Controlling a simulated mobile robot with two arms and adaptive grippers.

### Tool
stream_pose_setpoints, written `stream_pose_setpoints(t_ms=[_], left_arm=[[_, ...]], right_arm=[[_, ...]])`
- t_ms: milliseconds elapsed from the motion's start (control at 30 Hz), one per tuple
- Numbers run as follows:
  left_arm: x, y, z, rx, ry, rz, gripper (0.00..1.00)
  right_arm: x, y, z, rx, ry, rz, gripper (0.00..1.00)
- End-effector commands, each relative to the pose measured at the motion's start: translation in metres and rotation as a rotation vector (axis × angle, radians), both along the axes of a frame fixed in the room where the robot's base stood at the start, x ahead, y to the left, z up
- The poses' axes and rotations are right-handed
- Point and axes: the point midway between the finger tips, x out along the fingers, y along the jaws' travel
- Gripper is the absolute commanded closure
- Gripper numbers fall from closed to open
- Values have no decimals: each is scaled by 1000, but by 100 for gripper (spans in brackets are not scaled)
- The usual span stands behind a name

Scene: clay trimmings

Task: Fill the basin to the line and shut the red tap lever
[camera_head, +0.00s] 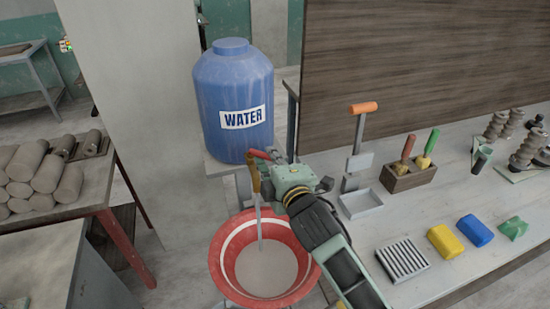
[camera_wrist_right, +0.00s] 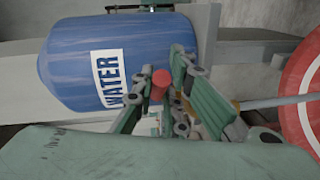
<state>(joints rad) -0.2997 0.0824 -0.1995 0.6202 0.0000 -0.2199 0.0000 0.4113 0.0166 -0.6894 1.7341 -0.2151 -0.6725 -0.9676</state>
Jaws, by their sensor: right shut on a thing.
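A blue water barrel (camera_head: 232,105) labelled WATER stands on a stand, with a brass tap (camera_head: 253,172) at its front. A pale stream (camera_head: 259,222) runs from the tap into the red basin (camera_head: 219,262). Greyish water (camera_head: 266,270) lies in the basin, its surface below the white line (camera_head: 236,238) inside the wall. My right gripper (camera_head: 274,160) is shut on the red tap lever (camera_head: 258,154). In the right wrist view the lever's round red end (camera_wrist_right: 161,79) shows between the fingers (camera_wrist_right: 166,90). My right forearm hides part of the basin's right rim. My left gripper is out of view.
The worktable at right holds an orange-handled tool (camera_head: 362,108), a wooden tool block (camera_head: 408,177), a grey tray (camera_head: 361,204), a ribbed block (camera_head: 403,262) and coloured blocks (camera_head: 445,241). Clay rolls (camera_head: 35,172) lie on a table at left. A wooden panel (camera_head: 430,60) stands behind.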

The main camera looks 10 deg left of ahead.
Motion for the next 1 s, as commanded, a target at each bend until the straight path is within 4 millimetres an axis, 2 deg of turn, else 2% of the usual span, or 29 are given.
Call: stream_pose_setpoints(t_ms=[100,133,333,833,1000], left_arm=[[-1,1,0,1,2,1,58],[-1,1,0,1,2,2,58],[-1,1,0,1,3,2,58],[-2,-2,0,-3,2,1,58],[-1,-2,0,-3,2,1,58]], right_arm=[[0,0,1,5,0,2,100],[0,0,1,5,0,2,86],[0,0,1,2,0,1,69],[0,-1,-1,-2,1,0,68],[3,-13,-1,-6,0,13,68]])
